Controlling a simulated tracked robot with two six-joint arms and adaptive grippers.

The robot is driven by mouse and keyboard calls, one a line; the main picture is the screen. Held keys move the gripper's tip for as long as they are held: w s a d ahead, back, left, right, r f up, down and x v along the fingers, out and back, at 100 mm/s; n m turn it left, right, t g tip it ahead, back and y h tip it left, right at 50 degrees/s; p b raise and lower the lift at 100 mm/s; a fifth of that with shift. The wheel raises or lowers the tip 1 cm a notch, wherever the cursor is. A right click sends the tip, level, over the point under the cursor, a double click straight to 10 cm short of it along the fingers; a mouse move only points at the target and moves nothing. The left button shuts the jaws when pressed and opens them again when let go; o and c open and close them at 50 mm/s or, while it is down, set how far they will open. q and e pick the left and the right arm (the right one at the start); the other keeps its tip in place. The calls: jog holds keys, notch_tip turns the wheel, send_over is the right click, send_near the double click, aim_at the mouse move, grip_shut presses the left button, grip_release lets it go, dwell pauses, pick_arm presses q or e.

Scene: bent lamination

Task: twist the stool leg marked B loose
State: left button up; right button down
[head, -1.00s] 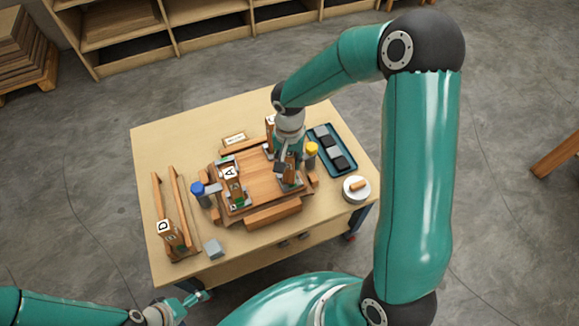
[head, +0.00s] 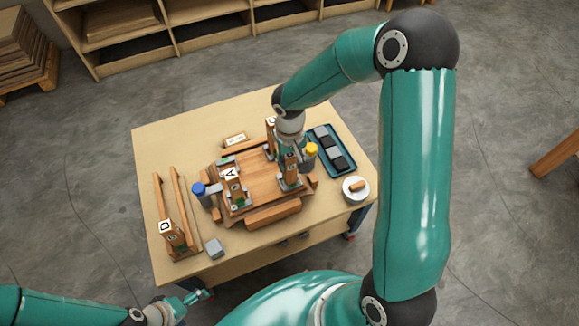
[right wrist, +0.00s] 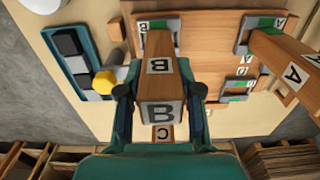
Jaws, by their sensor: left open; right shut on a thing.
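The stool seat (head: 258,172) lies upside down on the table with legs standing in metal brackets. Leg B (head: 291,168) stands at the seat's right side, its foot in a bracket. In the right wrist view, leg B (right wrist: 168,84) shows a "B" on its side and end. My right gripper (head: 291,146) is shut on leg B, with one finger on each side of it in the wrist view (right wrist: 161,95). Leg A (head: 232,184) and leg C (head: 270,127) also stand on the seat. My left gripper (head: 198,296) is open and empty off the table's front edge.
Leg D (head: 168,234) is at the wooden rack (head: 157,195) on the left. A blue-topped clamp (head: 199,190) and a yellow-topped clamp (head: 311,152) flank the seat. A teal tray (head: 337,160), a round white dish (head: 355,196) and a grey block (head: 214,248) are nearby.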

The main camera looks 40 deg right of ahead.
jog(key=shift+c, duration=1.1)
grip_release()
jog(key=shift+r, duration=0.15)
jog(key=shift+r+p, duration=2.25)
jog(key=shift+r, duration=1.15)
